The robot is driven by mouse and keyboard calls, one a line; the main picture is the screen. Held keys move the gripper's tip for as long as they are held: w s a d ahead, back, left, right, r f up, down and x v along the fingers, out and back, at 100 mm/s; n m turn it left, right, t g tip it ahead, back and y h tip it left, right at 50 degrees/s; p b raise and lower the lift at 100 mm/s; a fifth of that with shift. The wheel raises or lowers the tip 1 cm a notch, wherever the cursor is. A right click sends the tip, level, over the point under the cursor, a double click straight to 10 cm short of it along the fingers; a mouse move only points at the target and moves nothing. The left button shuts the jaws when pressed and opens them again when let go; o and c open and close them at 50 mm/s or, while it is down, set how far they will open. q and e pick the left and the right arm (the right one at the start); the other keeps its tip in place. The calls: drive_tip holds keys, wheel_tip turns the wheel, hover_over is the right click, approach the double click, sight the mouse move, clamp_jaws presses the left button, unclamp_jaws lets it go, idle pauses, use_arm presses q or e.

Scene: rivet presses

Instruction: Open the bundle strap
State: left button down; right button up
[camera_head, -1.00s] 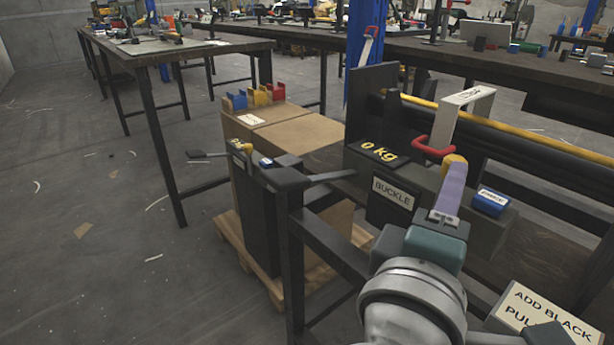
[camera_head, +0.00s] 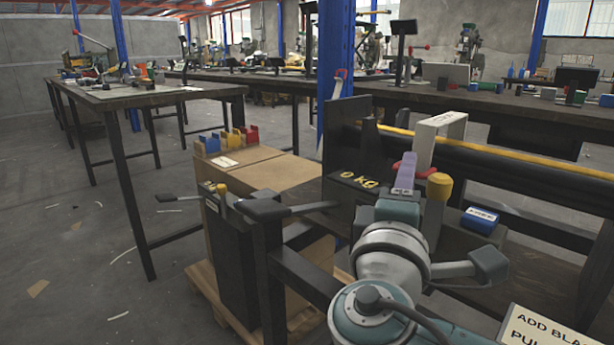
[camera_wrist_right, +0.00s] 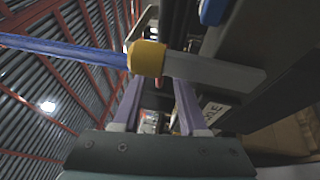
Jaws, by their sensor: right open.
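A grey lever with a yellow cap (camera_head: 439,187) stands upright on the dark bench fixture. In the right wrist view its yellow cap (camera_wrist_right: 147,58) and grey shaft cross just ahead of my fingers. My right gripper (camera_head: 405,174) is open, with purple-grey fingers, left of the capped lever in the head view; I cannot tell whether they touch. Both fingers (camera_wrist_right: 160,92) show in the wrist view with nothing clearly between them. No strap is plainly recognisable. My left gripper is out of view.
A yellow bar (camera_head: 540,164) runs along black pipes at the right. Cardboard boxes (camera_head: 281,176) stand on a pallet at the left. Floor beyond is mostly clear.

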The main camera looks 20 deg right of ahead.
drive_tip(key=shift+c, duration=0.2)
clamp_jaws()
idle(1.3)
